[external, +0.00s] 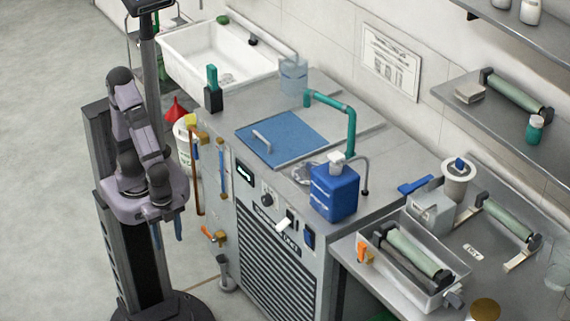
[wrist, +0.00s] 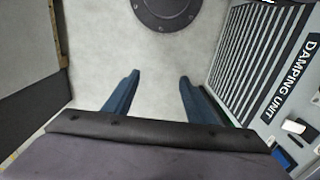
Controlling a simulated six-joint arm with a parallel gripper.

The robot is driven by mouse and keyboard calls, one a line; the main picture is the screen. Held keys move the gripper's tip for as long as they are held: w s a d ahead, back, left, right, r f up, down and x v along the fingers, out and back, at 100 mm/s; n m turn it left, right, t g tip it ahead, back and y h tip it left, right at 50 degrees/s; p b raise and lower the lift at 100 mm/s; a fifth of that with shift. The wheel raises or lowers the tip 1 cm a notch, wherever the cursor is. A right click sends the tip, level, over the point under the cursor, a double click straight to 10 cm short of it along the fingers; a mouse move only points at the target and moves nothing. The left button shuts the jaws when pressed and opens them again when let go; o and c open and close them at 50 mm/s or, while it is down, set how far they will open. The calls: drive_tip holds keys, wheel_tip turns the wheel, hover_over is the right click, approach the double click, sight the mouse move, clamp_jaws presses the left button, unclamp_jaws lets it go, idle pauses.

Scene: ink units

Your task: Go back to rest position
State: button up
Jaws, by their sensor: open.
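My gripper (external: 168,238) hangs below my folded arm at the left of the external view, beside the front of the damping unit (external: 285,250). Its two blue fingers point down. In the wrist view my gripper (wrist: 160,78) has its fingers spread wide apart, with only bare grey floor (wrist: 160,60) showing between them. It is open and empty. The arm is drawn in close to its dark column, clear of the worktop.
The unit's vented front (wrist: 250,55) stands close on the right in the wrist view. A blue canister (external: 334,192), a blue lid (external: 282,138) and a teal pipe (external: 350,130) are on the worktop. A red funnel (external: 176,109) and hanging tools are near the arm. Open floor lies left.

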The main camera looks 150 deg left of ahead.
wheel_tip(320, 180, up, 11)
drive_tip(key=p, duration=0.9)
drive_tip(key=shift+f, duration=0.15)
idle(1.2)
